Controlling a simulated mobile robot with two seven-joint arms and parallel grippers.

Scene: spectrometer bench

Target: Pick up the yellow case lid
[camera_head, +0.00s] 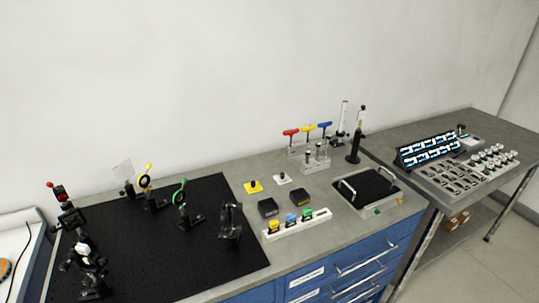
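The yellow case lid (252,187) is a small flat yellow plate with a dark knob upright on top. It lies on the grey bench top, just right of the black breadboard. A similar white lid (282,179) with a dark knob lies to its right. Two small dark cases (268,208) and (300,196) sit in front of the lids. Neither of my grippers is in view.
The black breadboard (150,265) carries several optic mounts, one (230,228) near its right edge. A white rack (297,227) with coloured blocks stands in front of the cases. Coloured T-handle tools (308,131) stand behind. A handled tray (390,206) sits to the right.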

